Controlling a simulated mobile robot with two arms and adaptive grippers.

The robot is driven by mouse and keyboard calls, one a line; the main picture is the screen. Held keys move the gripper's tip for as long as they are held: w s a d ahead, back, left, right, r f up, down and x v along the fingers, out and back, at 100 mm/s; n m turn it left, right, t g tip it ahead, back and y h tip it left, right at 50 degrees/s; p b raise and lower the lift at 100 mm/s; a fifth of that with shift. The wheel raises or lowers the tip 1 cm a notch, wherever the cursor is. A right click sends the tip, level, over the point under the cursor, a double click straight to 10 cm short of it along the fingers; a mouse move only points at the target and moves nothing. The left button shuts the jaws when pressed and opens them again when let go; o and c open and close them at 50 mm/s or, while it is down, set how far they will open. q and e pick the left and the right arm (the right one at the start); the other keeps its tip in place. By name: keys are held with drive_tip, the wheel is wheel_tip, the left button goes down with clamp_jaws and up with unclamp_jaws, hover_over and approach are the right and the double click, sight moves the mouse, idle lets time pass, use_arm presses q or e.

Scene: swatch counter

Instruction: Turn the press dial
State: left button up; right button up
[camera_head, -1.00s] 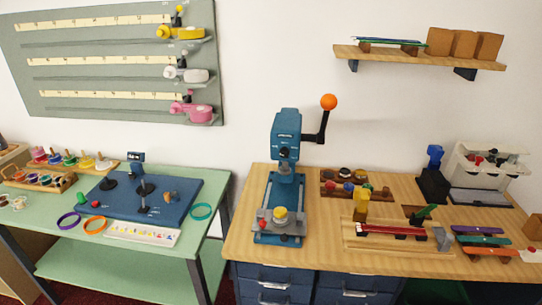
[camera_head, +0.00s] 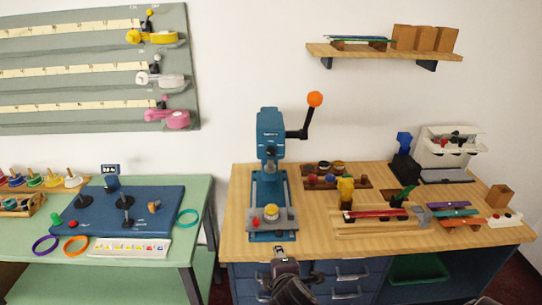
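The blue press (camera_head: 271,150) stands upright on the wooden counter, with a lever ending in an orange ball (camera_head: 315,98). A round yellow knob (camera_head: 271,211) sits on the grey plate (camera_head: 284,220) at its base, with a small red knob (camera_head: 255,222) to its left. I cannot tell for certain which part is the dial. One dark gripper (camera_head: 280,252) shows at the bottom, low in front of the press and apart from the yellow knob; its arm comes from the bottom, slightly right, so I take it as my right. Its finger opening is too small to tell. My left gripper is out of view.
Right of the press are a wooden block with coloured knobs (camera_head: 336,182), a tray with a red strip (camera_head: 376,215) and coloured bars (camera_head: 455,213). A green table (camera_head: 205,195) stands left, across a gap. A shelf (camera_head: 385,52) hangs above.

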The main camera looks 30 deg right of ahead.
drive_tip(key=w+d+r+n+t+h, duration=0.1)
drive_tip(key=w+d+r+n+t, duration=0.1)
drive_tip(key=w+r+n, duration=0.3)
drive_tip(key=w+d+r+n+t+h, duration=0.1)
drive_tip(key=w+d+r+h, duration=0.15)
drive_tip(key=r, duration=0.55)
drive_tip(key=n+t+h, duration=0.1)
drive_tip(key=n+t, duration=0.2)
drive_tip(key=n, duration=0.2)
approach(271, 154)
drive_tip(key=w, duration=0.1)
drive_tip(key=shift+d+p+x, duration=0.25)
drive_tip(key=shift+p+x, duration=0.45)
drive_tip(key=shift+x, duration=3.35)
drive_tip(key=shift+s, duration=0.2)
drive_tip(key=shift+c, duration=0.4)
clamp_jaws()
